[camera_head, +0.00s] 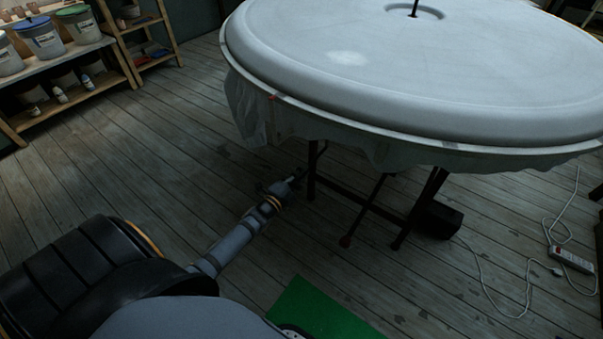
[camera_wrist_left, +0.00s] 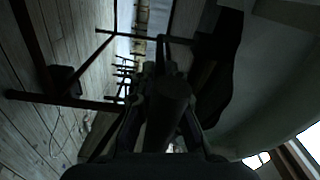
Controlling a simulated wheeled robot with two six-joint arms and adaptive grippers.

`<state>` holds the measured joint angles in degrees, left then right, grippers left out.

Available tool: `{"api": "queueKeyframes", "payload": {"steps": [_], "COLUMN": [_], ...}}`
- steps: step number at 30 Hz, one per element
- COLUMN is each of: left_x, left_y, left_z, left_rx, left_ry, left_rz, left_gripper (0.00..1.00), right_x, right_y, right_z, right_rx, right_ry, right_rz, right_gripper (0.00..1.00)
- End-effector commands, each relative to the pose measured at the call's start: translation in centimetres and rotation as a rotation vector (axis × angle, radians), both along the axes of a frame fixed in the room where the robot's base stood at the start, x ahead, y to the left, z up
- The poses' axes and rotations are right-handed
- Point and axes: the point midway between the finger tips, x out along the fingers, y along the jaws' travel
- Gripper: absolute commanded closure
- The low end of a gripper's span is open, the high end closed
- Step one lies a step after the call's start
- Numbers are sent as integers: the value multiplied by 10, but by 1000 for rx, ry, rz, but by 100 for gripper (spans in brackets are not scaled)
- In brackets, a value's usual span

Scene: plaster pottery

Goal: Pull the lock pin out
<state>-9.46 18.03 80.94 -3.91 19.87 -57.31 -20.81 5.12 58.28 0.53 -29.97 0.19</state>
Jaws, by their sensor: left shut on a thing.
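My left gripper (camera_head: 288,183) reaches in low beside the dark leg under the round table (camera_head: 420,125). In the left wrist view its fingers (camera_wrist_left: 165,100) are shut on a dark, rod-like thing, which I take to be the lock pin (camera_wrist_left: 168,112). The view is dim, so the pin's far end and its seat cannot be made out. In the head view the pin is too small and dark to tell apart from the gripper tip and the leg. My right gripper is not in view.
A power strip (camera_head: 571,259) with a cable lies at the right. Shelves with buckets (camera_head: 40,38) stand back left. The plank floor left of the table is clear.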

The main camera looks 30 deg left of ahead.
Motion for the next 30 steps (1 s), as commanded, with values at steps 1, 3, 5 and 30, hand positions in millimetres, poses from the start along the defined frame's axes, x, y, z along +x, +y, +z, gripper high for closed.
{"api": "queueKeyframes", "payload": {"steps": [1,3,5,30], "left_x": [-3,-3,-3,-101], "left_y": [1,1,1,8], "left_z": [-7,-8,-7,-6], "left_rx": [0,0,0,1], "left_ry": [16,17,16,14], "left_rz": [4,4,4,0], "left_gripper": [100,81,73,66], "right_x": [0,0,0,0], "right_y": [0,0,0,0], "right_z": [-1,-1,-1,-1], "right_rx": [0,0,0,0], "right_ry": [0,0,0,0], "right_rz": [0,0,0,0], "right_gripper": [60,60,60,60]}}
